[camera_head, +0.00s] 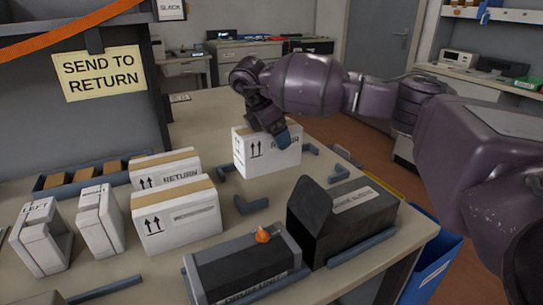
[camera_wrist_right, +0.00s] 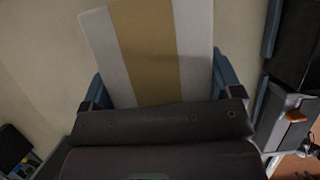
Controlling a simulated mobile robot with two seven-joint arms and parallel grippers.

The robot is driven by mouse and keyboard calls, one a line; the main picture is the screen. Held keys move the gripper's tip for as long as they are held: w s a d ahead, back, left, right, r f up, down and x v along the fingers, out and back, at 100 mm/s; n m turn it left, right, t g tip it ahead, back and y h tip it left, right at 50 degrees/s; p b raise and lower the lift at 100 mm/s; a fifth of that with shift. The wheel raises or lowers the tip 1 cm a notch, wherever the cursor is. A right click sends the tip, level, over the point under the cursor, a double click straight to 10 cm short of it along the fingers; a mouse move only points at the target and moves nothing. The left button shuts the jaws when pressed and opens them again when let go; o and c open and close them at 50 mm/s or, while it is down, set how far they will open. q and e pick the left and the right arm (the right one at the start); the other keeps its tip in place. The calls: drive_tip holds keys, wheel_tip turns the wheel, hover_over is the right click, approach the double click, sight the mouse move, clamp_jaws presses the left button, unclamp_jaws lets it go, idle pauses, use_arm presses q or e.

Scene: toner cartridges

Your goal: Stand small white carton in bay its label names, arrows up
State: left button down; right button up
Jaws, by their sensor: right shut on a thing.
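A small white carton (camera_head: 258,157) with two black up arrows stands upright at the far side of the table. The arrows point up; the word on its side is partly covered by a finger. My right gripper (camera_head: 268,128) is shut on the carton from above. In the right wrist view, the carton's top with a tan tape strip (camera_wrist_right: 152,50) lies between the blue fingers of the right gripper (camera_wrist_right: 160,82). Whether its base touches the table is unclear. My left gripper is out of view.
A carton marked RETURN (camera_head: 178,180) and another white carton (camera_head: 177,220) stand at left. A yellow sign (camera_head: 103,73) reads SEND TO RETURN. Black cartridge boxes (camera_head: 345,217) and (camera_head: 240,270) fill the front right. White cartridges (camera_head: 100,222) stand front left.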

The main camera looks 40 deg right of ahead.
sight(274, 153)
drive_tip(key=shift+f, duration=0.3)
wheel_tip(274, 153, down, 5)
drive_tip(key=shift+f+b, duration=0.1)
drive_tip(key=shift+b, duration=0.6)
drive_tip(key=shift+c, duration=0.2)
drive_tip(key=o, duration=1.1)
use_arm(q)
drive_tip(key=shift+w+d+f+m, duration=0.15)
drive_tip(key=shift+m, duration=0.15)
